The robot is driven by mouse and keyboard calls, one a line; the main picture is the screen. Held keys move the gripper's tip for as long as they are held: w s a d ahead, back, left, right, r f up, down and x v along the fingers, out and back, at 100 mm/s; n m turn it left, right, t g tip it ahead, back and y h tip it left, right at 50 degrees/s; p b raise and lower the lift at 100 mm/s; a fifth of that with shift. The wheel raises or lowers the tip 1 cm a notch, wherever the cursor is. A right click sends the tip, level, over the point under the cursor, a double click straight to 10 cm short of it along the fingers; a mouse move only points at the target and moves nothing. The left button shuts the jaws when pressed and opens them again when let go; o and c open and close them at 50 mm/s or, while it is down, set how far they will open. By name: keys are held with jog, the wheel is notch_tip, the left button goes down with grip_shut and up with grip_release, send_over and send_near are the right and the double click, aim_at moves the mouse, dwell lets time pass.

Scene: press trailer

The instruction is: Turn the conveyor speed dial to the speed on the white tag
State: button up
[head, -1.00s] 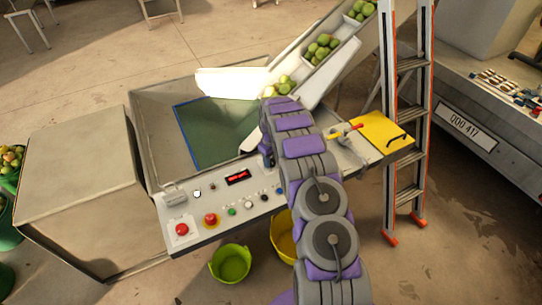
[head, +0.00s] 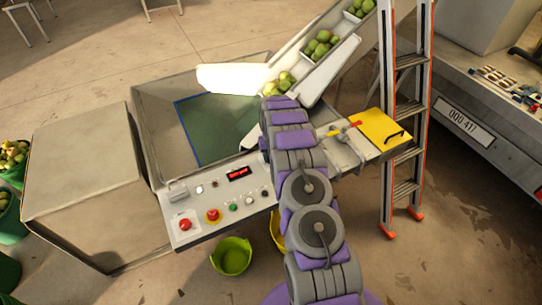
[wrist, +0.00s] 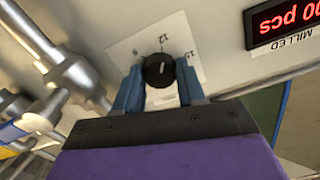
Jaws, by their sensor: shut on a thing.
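The black speed dial (wrist: 158,70) sits on a white scale plate (wrist: 181,38) in the wrist view, with a light pointer line on its face. In the head view my arm covers the dial and gripper. I cannot make out the white tag with a speed on it in either view.
The control panel (head: 190,207) carries a red display (head: 239,173), which shows in the wrist view (wrist: 283,18) above a "MILLED" label. A red button (head: 185,225) and emergency stop (head: 213,215) sit at its left.

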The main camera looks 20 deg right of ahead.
jog(key=shift+w+r, duration=0.15)
jog(key=o, duration=1.1)
jog(key=shift+c, duration=0.2)
notch_tip(320, 180, up, 17)
jog(key=p, duration=0.2)
jog(key=shift+d, duration=0.1)
